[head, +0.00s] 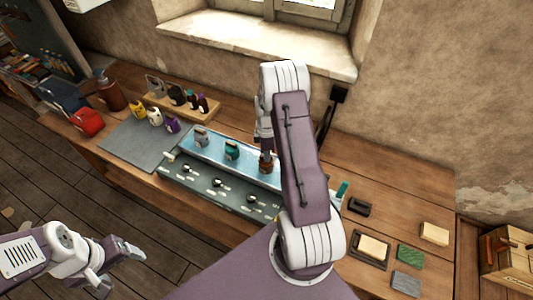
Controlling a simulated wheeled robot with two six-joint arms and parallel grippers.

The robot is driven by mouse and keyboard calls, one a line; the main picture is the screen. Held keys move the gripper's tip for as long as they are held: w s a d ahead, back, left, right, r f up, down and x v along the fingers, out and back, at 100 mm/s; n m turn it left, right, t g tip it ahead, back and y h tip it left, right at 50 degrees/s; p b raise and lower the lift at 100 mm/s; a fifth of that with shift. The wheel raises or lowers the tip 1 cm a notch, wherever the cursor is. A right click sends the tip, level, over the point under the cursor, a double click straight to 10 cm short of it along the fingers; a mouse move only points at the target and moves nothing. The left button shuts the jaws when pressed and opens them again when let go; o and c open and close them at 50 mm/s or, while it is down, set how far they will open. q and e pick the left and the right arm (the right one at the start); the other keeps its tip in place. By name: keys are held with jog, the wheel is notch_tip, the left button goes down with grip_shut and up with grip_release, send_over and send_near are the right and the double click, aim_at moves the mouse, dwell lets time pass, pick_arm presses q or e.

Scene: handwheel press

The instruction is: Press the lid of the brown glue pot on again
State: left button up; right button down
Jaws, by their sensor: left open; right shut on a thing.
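The brown glue pot (266,166) stands at the right part of a light blue tray (214,159) on the bench. My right gripper (266,149) comes down from above at the pot's top and is shut there. The fingers hide much of the lid, so I cannot tell whether it sits flush on the pot. A grey pot (201,138) and a teal pot (231,150) stand to its left in the tray. My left gripper (122,268) is open and empty, low at the left, over the floor and away from the bench.
A dark panel with small knobs (216,182) lies along the tray's front. A wooden rack (184,106) with bottles is behind left. Yellow, white and purple pots (155,117) stand on a grey mat (130,147). Blocks and a framed pad (372,248) lie at the right.

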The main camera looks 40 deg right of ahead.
jog(key=c, duration=1.4)
grip_release()
jog(key=shift+o, duration=0.4)
jog(key=o, duration=0.4)
jog(key=shift+r+p, duration=2.65)
jog(key=shift+r, duration=0.85)
grip_shut()
jog(key=shift+f, duration=0.25)
